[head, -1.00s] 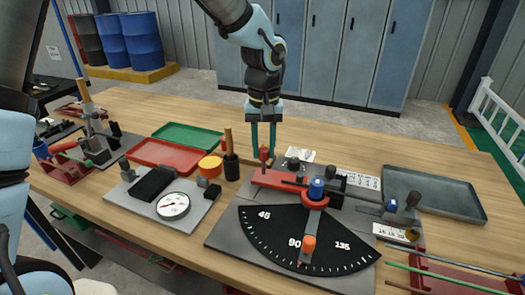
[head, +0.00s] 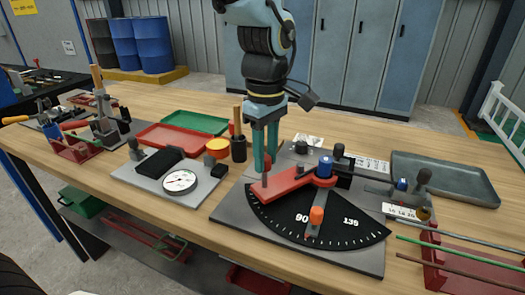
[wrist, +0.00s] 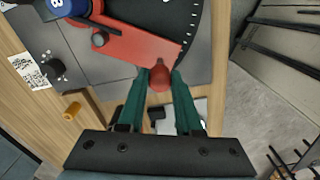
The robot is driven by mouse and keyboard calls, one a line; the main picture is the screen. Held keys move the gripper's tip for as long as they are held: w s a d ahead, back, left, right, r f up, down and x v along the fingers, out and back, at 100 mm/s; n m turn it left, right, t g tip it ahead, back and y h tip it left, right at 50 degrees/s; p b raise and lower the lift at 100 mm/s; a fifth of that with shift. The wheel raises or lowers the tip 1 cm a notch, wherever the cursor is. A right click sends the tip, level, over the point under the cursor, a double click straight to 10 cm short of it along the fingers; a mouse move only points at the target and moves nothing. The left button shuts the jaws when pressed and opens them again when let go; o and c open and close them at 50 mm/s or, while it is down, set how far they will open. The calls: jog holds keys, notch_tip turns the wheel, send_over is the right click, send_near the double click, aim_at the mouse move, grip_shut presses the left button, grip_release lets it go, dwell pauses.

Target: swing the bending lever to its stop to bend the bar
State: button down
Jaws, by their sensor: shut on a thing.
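The bending lever (head: 292,184) is a red arm running from the blue-topped pivot (head: 325,166) toward the front left of the bender's grey plate (head: 232,212). My gripper (head: 265,168) is shut on the red knob (head: 264,181) at the lever's outer end. The wrist view shows the knob (wrist: 160,82) between both green fingers. The lever lies over the start of the black angle dial (head: 345,228), hiding the 45 mark. An orange-knobbed stop arm (head: 316,215) points to the front beside the 90 mark, apart from the lever. The bar is mostly hidden around the pivot.
A gauge plate (head: 150,177) with a dial stands left of the bender, near a dark cup (head: 238,149). Red (head: 175,136) and green (head: 200,122) trays lie behind. A grey tray (head: 440,178) and a red rack with rods (head: 455,262) are on the right.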

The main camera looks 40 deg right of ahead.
jog(key=s+n+b, duration=0.1)
jog(key=s+n, duration=0.6)
jog(key=s, duration=0.2)
jog(key=shift+s+n, duration=0.4)
jog(key=shift+f, duration=0.1)
jog(key=c, duration=0.6)
grip_release()
jog(key=shift+s, duration=0.1)
notch_tip(320, 180, up, 11)
jog(key=shift+f+b, duration=0.1)
jog(key=shift+b, duration=0.4)
